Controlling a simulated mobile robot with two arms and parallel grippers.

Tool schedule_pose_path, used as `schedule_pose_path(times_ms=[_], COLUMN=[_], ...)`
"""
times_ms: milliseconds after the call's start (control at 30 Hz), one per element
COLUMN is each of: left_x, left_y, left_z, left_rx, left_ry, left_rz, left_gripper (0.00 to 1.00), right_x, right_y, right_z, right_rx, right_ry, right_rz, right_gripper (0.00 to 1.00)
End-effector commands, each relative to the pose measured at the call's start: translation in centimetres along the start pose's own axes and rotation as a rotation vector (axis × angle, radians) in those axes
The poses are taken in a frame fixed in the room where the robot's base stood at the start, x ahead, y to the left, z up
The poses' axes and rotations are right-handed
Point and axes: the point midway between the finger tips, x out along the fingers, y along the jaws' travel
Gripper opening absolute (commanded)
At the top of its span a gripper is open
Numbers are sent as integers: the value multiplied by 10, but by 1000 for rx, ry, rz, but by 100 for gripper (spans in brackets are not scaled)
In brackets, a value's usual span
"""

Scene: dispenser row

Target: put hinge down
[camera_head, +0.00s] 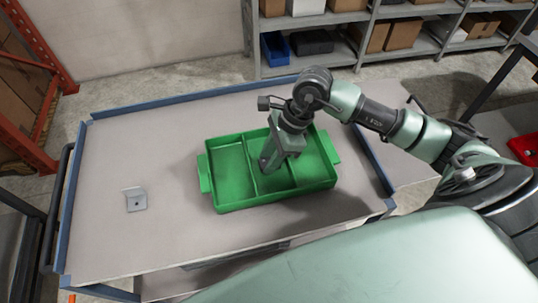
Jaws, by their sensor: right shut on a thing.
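My right gripper (270,160) points down into the green tray (223,205), over its middle compartment. It is shut on a small grey thing, most likely the hinge, which is largely hidden by the fingers and hard to make out. I cannot tell whether it touches the tray floor. The left compartment looks empty; the right one is partly behind the gripper. My left gripper is not in view.
A small grey metal bracket (137,202) lies on the cart top (150,150), left of the tray. The cart has a raised blue rim. Shelves with boxes (403,34) and a blue bin (274,48) stand behind. The cart top around the bracket is clear.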

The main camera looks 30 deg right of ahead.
Motion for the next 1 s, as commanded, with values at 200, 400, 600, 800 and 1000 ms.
schedule_pose_path(times_ms=[200,400,600,800,1000], left_x=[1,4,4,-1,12], left_y=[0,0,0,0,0], left_z=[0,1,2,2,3], left_rx=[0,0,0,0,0], left_ry=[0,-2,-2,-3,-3], left_rz=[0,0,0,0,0], left_gripper=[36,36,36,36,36], right_x=[0,2,2,-2,-28], right_y=[0,0,0,0,-2], right_z=[0,-1,-1,1,-1], right_rx=[-1,-1,-1,0,-3], right_ry=[-1,0,0,0,2], right_rz=[-1,-1,-1,-1,-7], right_gripper=[0,51,54,54,54])
